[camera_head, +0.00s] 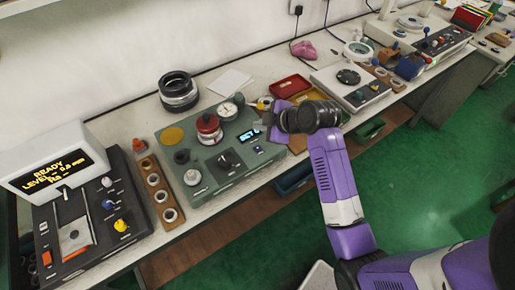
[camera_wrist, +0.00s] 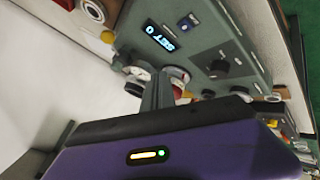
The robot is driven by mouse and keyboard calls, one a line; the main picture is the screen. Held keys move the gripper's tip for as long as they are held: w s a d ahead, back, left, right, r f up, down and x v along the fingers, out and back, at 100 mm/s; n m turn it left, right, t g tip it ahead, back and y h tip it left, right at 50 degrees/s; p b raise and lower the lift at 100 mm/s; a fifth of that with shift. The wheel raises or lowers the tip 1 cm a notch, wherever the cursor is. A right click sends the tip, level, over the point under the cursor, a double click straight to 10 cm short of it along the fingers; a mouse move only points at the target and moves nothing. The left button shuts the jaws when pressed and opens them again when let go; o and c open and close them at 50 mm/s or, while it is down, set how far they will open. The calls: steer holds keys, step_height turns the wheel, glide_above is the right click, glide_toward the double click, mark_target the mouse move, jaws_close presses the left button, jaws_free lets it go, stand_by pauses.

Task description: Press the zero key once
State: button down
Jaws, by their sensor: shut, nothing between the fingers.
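The grey-green gauge unit (camera_head: 222,165) stands on the bench and also shows in the wrist view (camera_wrist: 240,55). My gripper (camera_head: 268,119) is shut and empty, above the unit's right end. Its fingers (camera_wrist: 158,88) appear apart from the key in the wrist view.
A red-topped round part (camera_head: 208,126) and a dial gauge (camera_head: 227,111) stand on the unit. Dark stacked rings (camera_head: 178,90) stand behind it. A wooden ring rack (camera_head: 160,190) and a display console (camera_head: 65,165) are to the left. A red tray (camera_head: 290,86) lies behind my gripper.

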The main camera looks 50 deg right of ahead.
mark_target(260, 149)
steer(key=shift+f+b, duration=3.3)
steer(key=shift+f, duration=0.85)
steer(key=shift+f, duration=0.1)
steer(key=shift+f, duration=0.3)
steer(key=shift+f+b, duration=0.35)
steer(key=shift+r+p, duration=0.75)
step_height(260, 149, up, 5)
steer(key=p, duration=0.4)
stand_by(0.4)
